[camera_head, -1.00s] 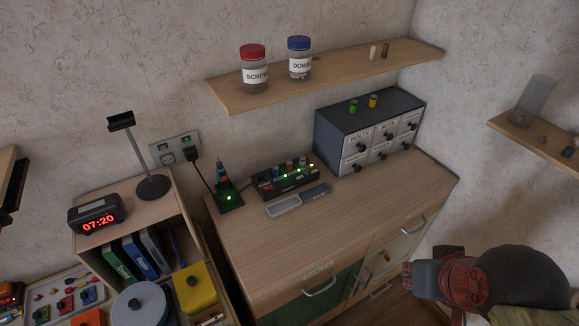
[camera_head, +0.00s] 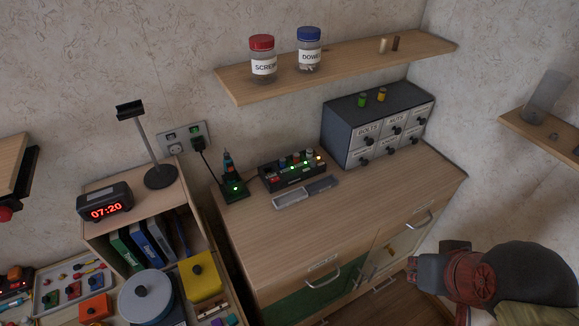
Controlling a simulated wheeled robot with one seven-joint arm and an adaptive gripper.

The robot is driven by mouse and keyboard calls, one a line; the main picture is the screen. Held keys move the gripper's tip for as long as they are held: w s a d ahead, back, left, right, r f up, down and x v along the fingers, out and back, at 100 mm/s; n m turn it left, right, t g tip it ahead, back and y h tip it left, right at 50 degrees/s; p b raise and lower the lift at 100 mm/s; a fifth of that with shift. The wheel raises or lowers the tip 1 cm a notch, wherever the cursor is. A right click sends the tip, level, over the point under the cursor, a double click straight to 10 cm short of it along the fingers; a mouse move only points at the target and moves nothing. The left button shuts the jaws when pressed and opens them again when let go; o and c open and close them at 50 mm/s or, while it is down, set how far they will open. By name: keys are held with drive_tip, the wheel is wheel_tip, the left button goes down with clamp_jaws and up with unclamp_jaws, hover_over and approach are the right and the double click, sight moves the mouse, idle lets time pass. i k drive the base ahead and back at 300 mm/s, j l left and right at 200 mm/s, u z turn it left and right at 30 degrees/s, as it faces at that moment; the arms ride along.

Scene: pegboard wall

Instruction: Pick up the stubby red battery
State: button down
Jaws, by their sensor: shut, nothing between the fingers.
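A black charger (camera_head: 292,171) with several small coloured cells and lit lamps stands on the wooden cabinet top. A red patch (camera_head: 269,181) shows at its left end; it is too small to tell whether this is the stubby red battery. A green cylinder (camera_head: 362,100) and a yellow cylinder (camera_head: 381,95) stand on the grey drawer box. My gripper (camera_head: 413,268) is at the lower right, in front of the cabinet's right side, well apart from the charger. It is shut and empty, with its fingertips hard to make out.
A grey two-part tray (camera_head: 306,193) lies before the charger. The drawer box (camera_head: 345,128) stands behind right. A shelf (camera_head: 350,62) with two jars overhangs the cabinet. The cabinet's front top (camera_head: 330,225) is clear.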

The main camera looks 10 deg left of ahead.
sight(296, 157)
drive_tip(key=i+l, duration=0.3)
drive_tip(key=i+l+u, duration=0.15)
drive_tip(key=u, duration=0.35)
drive_tip(key=i+l+u, duration=0.45)
drive_tip(key=k+j+u, duration=0.1)
drive_tip(key=u, duration=1.05)
